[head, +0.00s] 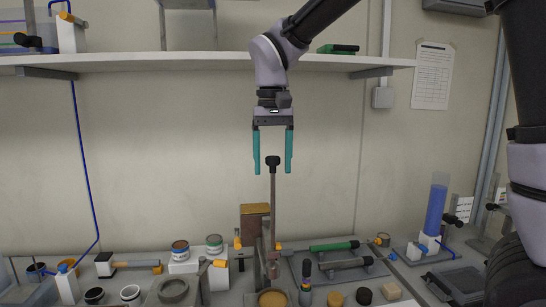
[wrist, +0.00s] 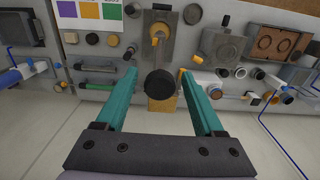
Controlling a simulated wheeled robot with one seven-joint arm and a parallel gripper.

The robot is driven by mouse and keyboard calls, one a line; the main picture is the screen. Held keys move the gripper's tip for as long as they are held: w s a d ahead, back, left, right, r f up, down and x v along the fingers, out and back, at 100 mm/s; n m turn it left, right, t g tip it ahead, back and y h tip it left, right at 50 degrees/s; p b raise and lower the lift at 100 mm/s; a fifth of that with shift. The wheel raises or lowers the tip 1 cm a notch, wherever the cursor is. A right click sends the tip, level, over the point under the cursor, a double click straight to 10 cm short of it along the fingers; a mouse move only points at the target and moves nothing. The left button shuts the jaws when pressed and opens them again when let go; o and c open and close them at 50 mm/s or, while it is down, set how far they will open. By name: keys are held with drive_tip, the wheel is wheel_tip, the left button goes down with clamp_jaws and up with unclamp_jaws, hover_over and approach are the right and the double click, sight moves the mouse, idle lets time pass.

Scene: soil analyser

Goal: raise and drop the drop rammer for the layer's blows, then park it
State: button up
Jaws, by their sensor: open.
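The drop rammer (head: 272,205) stands upright on the bench, a thin grey rod topped by a round black knob (head: 273,161). My gripper (head: 273,170) points straight down above it, its two teal fingers apart. In the head view the knob lies between the fingertips, with a gap on both sides. In the wrist view the knob (wrist: 160,83) also shows between the open fingers (wrist: 159,75), apart from both. Nothing is held. The rammer's lower end is partly hidden among the bench items. A round tan-filled vessel (head: 272,299) is at the front beside its foot.
A shelf (head: 210,61) runs along the wall behind my arm. Green-handled and black-handled tools (head: 335,247) lie right of the rammer, and small tins (head: 180,248) stand to the left. A blue cylinder (head: 436,208) stands at the right. The air around my gripper is clear.

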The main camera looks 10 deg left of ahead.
clamp_jaws()
drive_tip(key=shift+f, duration=0.8)
drive_tip(key=shift+o, duration=0.6)
unclamp_jaws()
drive_tip(key=shift+r, duration=1.55)
